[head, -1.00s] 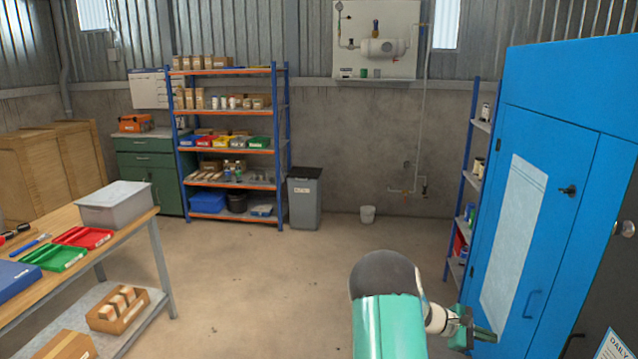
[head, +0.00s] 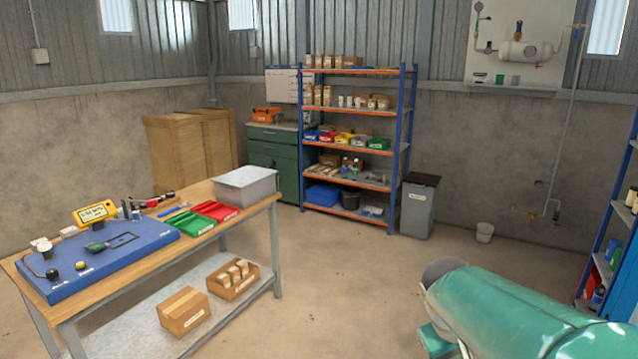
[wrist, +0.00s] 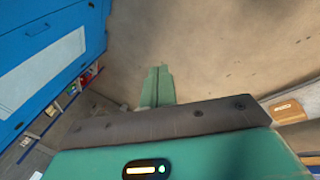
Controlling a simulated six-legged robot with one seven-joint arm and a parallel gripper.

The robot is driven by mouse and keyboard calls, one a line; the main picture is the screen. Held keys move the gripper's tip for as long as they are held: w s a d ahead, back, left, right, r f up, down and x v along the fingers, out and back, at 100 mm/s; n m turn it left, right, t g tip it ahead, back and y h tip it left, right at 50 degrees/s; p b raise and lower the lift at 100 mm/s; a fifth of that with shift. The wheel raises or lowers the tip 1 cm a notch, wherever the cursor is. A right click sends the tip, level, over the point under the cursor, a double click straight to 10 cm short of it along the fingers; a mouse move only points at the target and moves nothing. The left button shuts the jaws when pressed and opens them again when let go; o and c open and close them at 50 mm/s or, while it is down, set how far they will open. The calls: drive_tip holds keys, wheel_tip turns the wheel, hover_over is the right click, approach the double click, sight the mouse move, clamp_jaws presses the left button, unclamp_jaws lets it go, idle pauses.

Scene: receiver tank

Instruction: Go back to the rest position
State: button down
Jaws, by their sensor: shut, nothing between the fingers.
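My gripper (wrist: 157,86) shows in the wrist view, with its two green fingers together and nothing between them. It points over bare concrete floor, apart from any object. In the head view, my green arm crosses the lower right corner, and the fingertips cannot be made out there. The white receiver tank (head: 524,52) hangs on a wall panel at the upper right of the head view, well away from my arm.
A workbench (head: 262,200) with a blue board (head: 100,258) and trays stands at left. A shelf rack (head: 405,140) and grey bin (head: 418,205) stand at the back. A blue cabinet (wrist: 40,40) is at left in the wrist view. The middle floor is clear.

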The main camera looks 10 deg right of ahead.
drive_tip(key=s+a+r+t+y, duration=0.2)
drive_tip(key=s+a, duration=0.1)
drive_tip(key=a, duration=0.6)
drive_tip(key=s+a+r+t+y, duration=0.1)
drive_tip(key=s+a, duration=0.3)
drive_tip(key=a, duration=0.4)
drive_tip(key=shift+a+r+t+y, duration=0.4)
drive_tip(key=shift+t+y, duration=0.1)
drive_tip(key=shift+y, duration=0.1)
drive_tip(key=shift+s+d, duration=0.1)
drive_tip(key=shift+d, duration=0.15)
